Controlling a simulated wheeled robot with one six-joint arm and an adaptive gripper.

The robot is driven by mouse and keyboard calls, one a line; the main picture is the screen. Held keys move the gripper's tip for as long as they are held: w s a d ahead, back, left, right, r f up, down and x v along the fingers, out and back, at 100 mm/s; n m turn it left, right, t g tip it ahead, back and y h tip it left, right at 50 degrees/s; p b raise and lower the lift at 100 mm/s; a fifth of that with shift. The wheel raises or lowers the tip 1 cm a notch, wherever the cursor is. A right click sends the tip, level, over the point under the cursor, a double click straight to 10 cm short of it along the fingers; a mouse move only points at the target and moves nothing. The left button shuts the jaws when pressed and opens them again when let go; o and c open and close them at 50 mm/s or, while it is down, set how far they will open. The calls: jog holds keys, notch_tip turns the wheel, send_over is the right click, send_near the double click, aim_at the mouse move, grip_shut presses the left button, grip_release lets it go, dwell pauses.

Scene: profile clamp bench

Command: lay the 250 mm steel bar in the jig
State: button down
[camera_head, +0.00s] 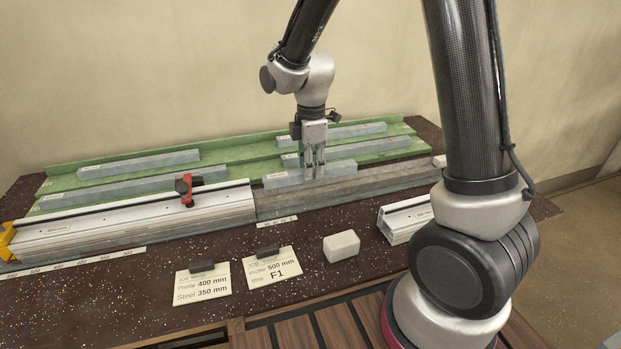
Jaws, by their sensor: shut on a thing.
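My gripper (314,166) points down behind the middle of the bench and is shut on a short grey steel bar (280,179). The bar lies level, left to right, with the fingers near its middle. I cannot read a length on it. Its lower edge is beside or just above the long grey jig channel (385,185); I cannot tell whether it touches. A white aluminium profile (130,225) lies at the left end of the jig line, with a red clamp (186,189) on it.
A green rack (226,155) behind holds several grey bars, one (345,131) at the back right. Two job cards (202,285) (273,267), a pale block (341,245) and a short profile piece (402,219) lie in front. A yellow end stop (7,240) is at far left.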

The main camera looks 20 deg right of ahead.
aim_at(311, 192)
jog(key=shift+f, duration=1.8)
jog(key=shift+f, duration=0.35)
jog(key=c, duration=1.2)
grip_release()
jog(key=shift+o, duration=0.2)
